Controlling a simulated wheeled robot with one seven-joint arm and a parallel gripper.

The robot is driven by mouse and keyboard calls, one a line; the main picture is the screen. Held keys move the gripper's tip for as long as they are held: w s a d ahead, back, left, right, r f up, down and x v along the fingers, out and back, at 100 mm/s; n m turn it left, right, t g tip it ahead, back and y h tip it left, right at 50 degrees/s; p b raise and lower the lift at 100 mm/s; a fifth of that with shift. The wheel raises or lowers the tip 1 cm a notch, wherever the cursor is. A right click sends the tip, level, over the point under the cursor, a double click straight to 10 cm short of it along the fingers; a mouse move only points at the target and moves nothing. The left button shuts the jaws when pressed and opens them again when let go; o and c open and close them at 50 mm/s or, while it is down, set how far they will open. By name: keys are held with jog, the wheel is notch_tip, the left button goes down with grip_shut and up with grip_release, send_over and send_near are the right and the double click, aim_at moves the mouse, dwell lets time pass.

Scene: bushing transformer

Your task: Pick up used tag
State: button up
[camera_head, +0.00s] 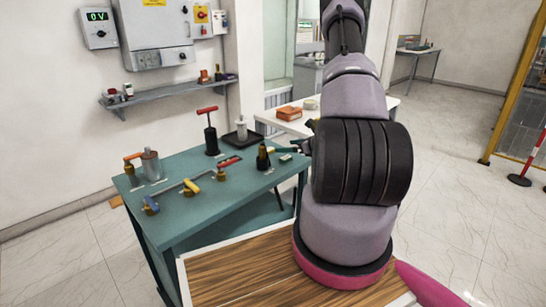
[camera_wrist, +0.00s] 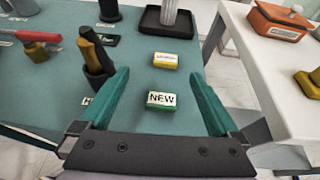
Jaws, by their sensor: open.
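A small yellow tag (camera_wrist: 165,60) with a white label lies on the green table (camera_wrist: 135,42); its print is too small to read surely. A green tag (camera_wrist: 161,101) marked NEW lies nearer in the wrist view. My gripper (camera_wrist: 159,75) is open and empty, its two green fingers spread on either side of the NEW tag. The yellow tag is just beyond the fingertips, between their lines. In the head view my gripper is mostly hidden behind my arm, at the table's right edge. The NEW tag shows there too (camera_head: 285,158).
A dark holder with a brass-tipped piece (camera_wrist: 97,62) stands close to the left finger. A black tray (camera_wrist: 170,24) with a ribbed grey part is at the back. A white table (camera_wrist: 262,62) with an orange box (camera_wrist: 282,20) stands right, across a gap.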

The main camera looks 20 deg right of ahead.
aim_at(272, 151)
jog(key=shift+s+d+f+m, duration=0.15)
jog(key=shift+s+d+f, duration=0.05)
jog(key=shift+f, duration=0.15)
jog(key=shift+s+d+f+m, duration=0.15)
jog(key=shift+d+f, duration=0.05)
jog(key=shift+f, duration=0.15)
jog(key=shift+w+f+h, duration=0.2)
jog(key=shift+f+h, duration=0.05)
jog(key=shift+h, duration=0.05)
jog(key=x, duration=1)
jog(key=shift+r, duration=0.15)
jog(key=c, duration=1.4)
